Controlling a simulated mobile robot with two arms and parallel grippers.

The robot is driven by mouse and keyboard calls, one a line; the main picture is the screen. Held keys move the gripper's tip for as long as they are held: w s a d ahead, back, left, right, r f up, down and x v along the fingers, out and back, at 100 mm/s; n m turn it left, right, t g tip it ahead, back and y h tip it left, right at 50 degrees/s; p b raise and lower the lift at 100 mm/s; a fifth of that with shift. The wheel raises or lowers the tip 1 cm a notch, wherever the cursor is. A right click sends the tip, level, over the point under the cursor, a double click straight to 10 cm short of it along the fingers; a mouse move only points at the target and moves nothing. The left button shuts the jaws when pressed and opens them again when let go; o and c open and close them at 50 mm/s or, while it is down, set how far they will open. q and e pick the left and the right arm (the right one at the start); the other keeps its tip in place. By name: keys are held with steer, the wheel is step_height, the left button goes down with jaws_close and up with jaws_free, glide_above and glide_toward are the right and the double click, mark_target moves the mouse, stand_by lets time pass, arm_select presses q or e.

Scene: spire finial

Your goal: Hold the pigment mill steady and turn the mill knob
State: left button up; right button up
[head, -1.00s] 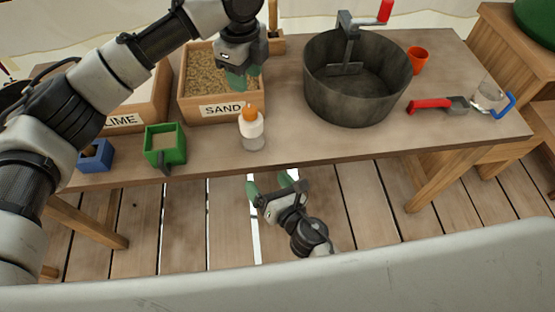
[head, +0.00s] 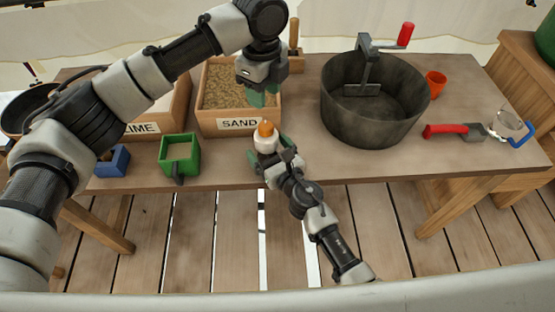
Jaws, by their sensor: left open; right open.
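The pigment mill (head: 266,142) stands upright near the table's front edge, in front of the sand box. It has a white upper part and an orange mill knob (head: 265,127) on top; its lower body is mostly hidden by my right gripper. My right gripper (head: 272,150) reaches up from the front edge, open, with its green-tipped fingers on either side of the mill's lower body. I cannot tell whether they touch it. My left gripper (head: 260,98) points down, open and empty, over the front right part of the sand box, behind and above the knob.
The sand box (head: 215,125) is behind the mill, the lime box (head: 150,127) to its left. A green scoop box (head: 180,155) and blue one (head: 113,161) stand front left. A large grey tub (head: 375,125) with a red-handled crank and a red-handled tool (head: 445,130) are right.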

steer(key=shift+w+a, duration=0.25)
steer(key=shift+w, duration=0.15)
steer(key=shift+c, duration=0.2)
